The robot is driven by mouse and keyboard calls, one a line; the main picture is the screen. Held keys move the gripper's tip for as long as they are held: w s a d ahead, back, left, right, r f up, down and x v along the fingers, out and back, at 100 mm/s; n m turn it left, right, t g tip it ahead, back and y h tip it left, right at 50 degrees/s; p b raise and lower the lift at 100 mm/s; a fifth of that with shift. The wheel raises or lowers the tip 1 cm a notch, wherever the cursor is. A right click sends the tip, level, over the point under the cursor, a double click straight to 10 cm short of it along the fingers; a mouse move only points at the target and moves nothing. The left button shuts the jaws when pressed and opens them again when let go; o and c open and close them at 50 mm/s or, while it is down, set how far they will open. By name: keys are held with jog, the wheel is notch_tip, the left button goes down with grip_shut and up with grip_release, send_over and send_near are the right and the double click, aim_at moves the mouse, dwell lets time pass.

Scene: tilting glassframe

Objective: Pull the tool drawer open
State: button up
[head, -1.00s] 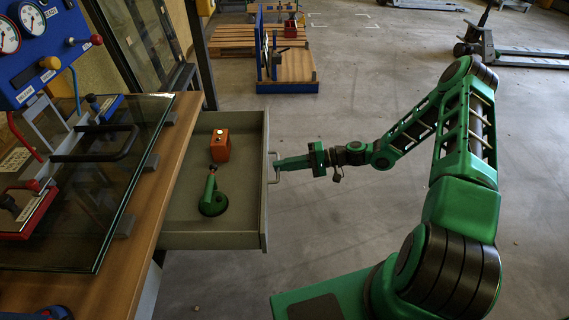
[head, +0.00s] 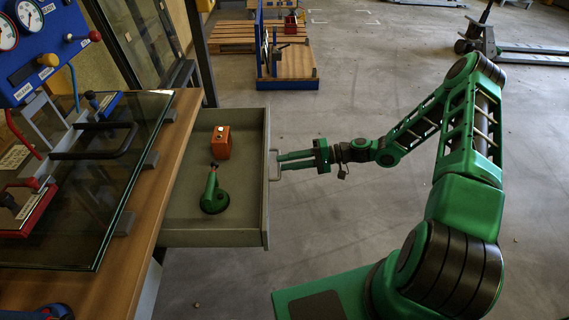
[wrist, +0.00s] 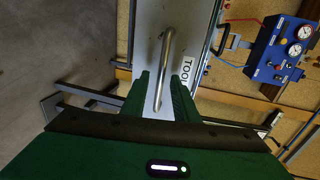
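The tool drawer (head: 235,238) is pulled well out from under the wooden workbench. Its bar handle (head: 275,168) is on the front panel, which faces right. In the wrist view the handle (wrist: 165,62) is a metal bar on the grey front, beside a label reading "TOOL". My gripper (head: 282,161) is at the handle with its two green fingers spread apart. In the wrist view my gripper (wrist: 161,92) has one finger on each side of the bar, with gaps, not clamped on it.
An orange box (head: 221,144) and a green round tool (head: 213,196) lie in the drawer. A glass pane (head: 85,190) lies tilted over the bench (head: 165,190). A pallet (head: 232,31) and blue-edged stand (head: 286,84) are behind.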

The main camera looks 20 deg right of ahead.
jog(key=v, duration=0.9)
jog(key=shift+d, duration=0.35)
jog(key=s+d+r+m+g+h, duration=0.1)
jog(key=s+d+r+h, duration=0.3)
jog(key=s+r, duration=0.4)
jog(key=s+d+r+m+g+h, duration=0.1)
jog(key=s+d+r+h, duration=0.3)
jog(key=s+r, duration=0.5)
jog(key=s+d+r+m+g+h, duration=0.1)
jog(key=s+d+r+h, duration=0.3)
jog(key=s, duration=1.3)
notch_tip(320, 180, up, 5)
jog(key=h, duration=0.3)
jog(key=shift+d+m+g, duration=0.3)
jog(key=shift+m, duration=0.1)
